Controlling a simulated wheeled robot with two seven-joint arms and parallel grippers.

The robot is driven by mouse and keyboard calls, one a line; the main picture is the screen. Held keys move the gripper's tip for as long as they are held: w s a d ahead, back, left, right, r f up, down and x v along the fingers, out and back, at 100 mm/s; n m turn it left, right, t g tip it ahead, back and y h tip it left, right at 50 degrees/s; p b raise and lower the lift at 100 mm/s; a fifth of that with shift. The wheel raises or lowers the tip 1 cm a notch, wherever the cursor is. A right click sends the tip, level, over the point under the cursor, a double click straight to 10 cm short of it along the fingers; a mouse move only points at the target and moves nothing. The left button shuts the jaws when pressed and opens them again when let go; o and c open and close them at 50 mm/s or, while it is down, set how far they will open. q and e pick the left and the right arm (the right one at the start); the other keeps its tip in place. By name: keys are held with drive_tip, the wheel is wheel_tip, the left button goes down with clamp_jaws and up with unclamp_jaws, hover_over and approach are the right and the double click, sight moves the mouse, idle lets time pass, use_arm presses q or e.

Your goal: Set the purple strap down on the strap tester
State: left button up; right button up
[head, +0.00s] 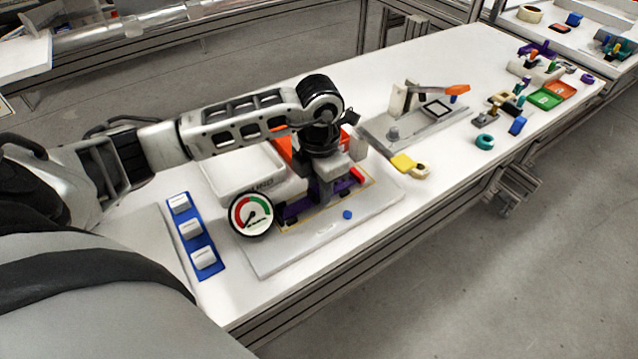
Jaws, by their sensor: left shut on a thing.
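My left gripper (326,178) points down over the strap tester (290,259) and is shut on the purple strap (322,191). The strap shows as purple pieces below and beside the fingers, and the gripper hides part of it. The tester has a pale base plate, a round dial gauge (251,214) at its front left and a yellow-outlined area under the gripper. The strap is low over this area; I cannot tell whether it touches it. My right gripper is not in view.
A blue strip with white blocks (191,230) lies left of the tester. A small blue button (347,214) is on the plate. A white tray (240,172) and an orange part (283,143) stand behind. A grey fixture (412,128) and yellow piece (403,164) lie to the right.

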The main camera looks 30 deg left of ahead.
use_arm(q)
drive_tip(key=shift+f, duration=0.2)
drive_tip(key=o, duration=1)
drive_tip(key=shift+o, duration=0.2)
wheel_tip(320, 180, up, 16)
drive_tip(key=shift+b, duration=0.35)
